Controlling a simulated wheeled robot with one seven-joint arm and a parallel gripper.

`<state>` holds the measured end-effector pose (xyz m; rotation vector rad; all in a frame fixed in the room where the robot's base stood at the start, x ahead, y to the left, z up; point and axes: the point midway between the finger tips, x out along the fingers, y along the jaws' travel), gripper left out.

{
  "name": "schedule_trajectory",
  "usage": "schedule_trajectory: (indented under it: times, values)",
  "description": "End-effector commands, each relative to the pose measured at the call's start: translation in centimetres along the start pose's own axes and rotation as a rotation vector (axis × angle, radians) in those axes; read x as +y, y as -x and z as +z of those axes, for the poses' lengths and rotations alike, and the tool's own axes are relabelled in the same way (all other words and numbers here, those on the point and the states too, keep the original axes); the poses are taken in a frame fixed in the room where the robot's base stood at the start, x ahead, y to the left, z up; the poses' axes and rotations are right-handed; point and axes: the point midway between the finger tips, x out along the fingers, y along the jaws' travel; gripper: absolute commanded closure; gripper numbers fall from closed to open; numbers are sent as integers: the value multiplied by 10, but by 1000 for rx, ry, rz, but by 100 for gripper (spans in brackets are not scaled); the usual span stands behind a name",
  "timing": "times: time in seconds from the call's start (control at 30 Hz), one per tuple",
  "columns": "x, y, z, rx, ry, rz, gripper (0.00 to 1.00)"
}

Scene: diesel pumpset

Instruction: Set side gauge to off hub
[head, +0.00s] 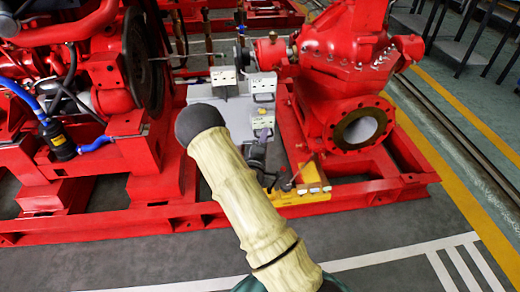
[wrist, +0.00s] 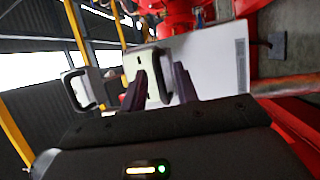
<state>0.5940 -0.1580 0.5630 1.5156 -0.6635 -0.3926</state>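I cannot tell for sure which part is the side gauge or its hub. A grey panel (head: 236,118) on the red frame carries white boxes with dark handles: an upper left box (head: 224,77), an upper right box (head: 262,84) and a lower right box (head: 262,118). My gripper (head: 263,134) is just below the lower right box, partly hidden by my beige arm. A white box (wrist: 147,72) is beyond the fingers, and another handled box (wrist: 85,90) is to the left.
A red pump (head: 345,60) with a round flange (head: 360,128) stands at the right. A red engine (head: 75,60) with a blue hose and black filter (head: 58,138) is at the left. A yellow box (head: 300,190) sits on the red frame. Grey floor in front is clear.

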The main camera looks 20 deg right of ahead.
Motion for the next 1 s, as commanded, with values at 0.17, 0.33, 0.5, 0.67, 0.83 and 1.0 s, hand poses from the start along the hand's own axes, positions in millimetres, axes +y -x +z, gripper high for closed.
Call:
schedule_trajectory:
  times: [0.17, 0.33, 0.5, 0.67, 0.83, 1.0]
  values:
    - [1, 18, -2, 3, 1, -4, 70]
    - [1, 49, -2, 5, 4, -4, 70]
    - [1, 83, -2, 6, 4, -5, 70]
    - [1, 116, -2, 7, 4, -4, 70]
    - [1, 148, -1, 7, 4, -5, 70]
    - [0, 170, -1, 5, 2, -2, 70]
